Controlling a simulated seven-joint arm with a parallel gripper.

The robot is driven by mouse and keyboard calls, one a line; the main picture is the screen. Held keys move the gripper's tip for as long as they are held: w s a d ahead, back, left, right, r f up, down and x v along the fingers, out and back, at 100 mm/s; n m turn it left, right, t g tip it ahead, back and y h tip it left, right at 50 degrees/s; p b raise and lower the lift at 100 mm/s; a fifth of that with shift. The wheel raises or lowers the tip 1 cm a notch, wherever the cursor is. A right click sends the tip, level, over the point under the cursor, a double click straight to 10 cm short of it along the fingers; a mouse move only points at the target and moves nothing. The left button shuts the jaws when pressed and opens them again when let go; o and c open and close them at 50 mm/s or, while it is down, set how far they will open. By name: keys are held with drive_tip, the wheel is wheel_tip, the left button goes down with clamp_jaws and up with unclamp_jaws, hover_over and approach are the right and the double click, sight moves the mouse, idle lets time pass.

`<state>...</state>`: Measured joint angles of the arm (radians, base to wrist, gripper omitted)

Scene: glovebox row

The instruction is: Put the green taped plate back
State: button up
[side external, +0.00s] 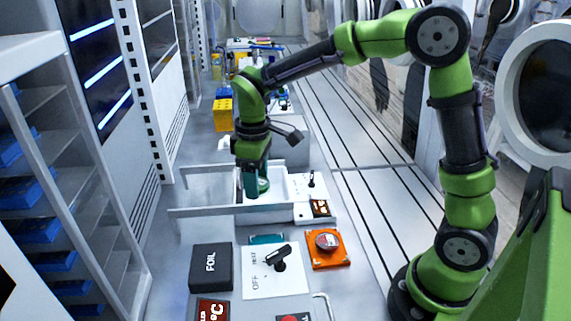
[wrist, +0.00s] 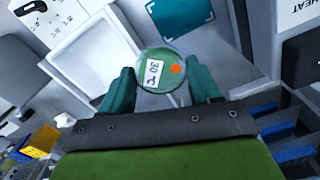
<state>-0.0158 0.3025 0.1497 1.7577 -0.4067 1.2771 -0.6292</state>
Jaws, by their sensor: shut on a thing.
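The green plate (wrist: 152,82) is a round, clear-lidded dish with a white "30°C" label and an orange dot. My gripper (wrist: 160,88) is shut on it, with a teal finger on each side. In the side view my gripper (side external: 257,186) points down above the white open-drawer area, and the plate (side external: 264,185) shows partly between the fingers. A teal square with white corner marks (wrist: 182,14) lies ahead of the plate in the wrist view. In the side view it (side external: 266,239) is partly hidden behind the switch panel. Tape on the plate is hard to make out.
Yellow boxes (side external: 223,115) stand farther back.

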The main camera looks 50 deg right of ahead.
drive_tip(key=s+a+f+n, duration=0.1)
drive_tip(key=f, duration=0.2)
drive_tip(key=s+a+f+n, duration=0.1)
drive_tip(key=s+f, duration=0.1)
drive_tip(key=f, duration=0.1)
drive_tip(key=s+f+n, duration=0.1)
drive_tip(key=f, duration=0.3)
drive_tip(key=shift+s+a+n, duration=0.4)
drive_tip(key=shift+f, duration=2.1)
drive_tip(key=shift+f, duration=0.15)
drive_tip(key=o, duration=1.1)
drive_tip(key=shift+o, duration=0.2)
